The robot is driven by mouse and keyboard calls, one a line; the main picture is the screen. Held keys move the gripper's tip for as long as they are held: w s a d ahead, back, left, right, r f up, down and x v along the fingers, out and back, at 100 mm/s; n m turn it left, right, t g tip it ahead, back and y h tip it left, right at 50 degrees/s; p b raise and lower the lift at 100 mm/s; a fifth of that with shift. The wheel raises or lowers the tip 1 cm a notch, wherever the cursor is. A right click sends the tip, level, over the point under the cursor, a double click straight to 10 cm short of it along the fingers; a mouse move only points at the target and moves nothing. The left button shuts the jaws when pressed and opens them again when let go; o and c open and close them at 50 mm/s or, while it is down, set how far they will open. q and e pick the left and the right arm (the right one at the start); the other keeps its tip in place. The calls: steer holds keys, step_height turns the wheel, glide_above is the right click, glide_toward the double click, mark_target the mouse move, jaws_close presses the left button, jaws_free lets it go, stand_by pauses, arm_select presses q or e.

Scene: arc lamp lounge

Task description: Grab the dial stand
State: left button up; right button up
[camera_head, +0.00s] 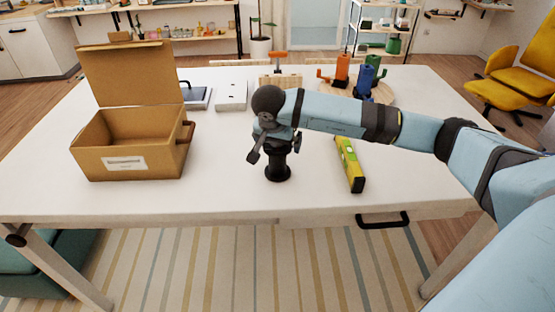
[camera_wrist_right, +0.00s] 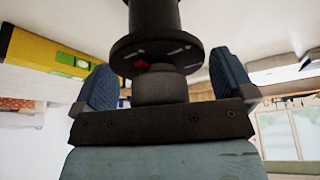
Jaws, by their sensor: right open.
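The dial stand (camera_head: 278,170) is a black post with a round, wider base, upright on the white table near its front middle. Its upper part is partly hidden behind my right gripper (camera_head: 276,147). That gripper is open, with one finger on each side of the stand's upper part. In the right wrist view, the dark flanged stand (camera_wrist_right: 155,42) shows between the two blue-padded fingers of my right gripper (camera_wrist_right: 165,78). There is a visible gap at the fingers, and I cannot tell whether either touches it. My left gripper is not in view.
A yellow-green spirit level (camera_head: 349,164) lies right of the stand. An open cardboard box (camera_head: 132,165) stands at the left. Behind are a white box (camera_head: 231,96), a wooden block (camera_head: 281,82) and a round tray with coloured items. The table (camera_head: 225,190) is clear left of the stand.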

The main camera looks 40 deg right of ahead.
steer(key=c, duration=1.4)
steer(key=shift+r, duration=0.15)
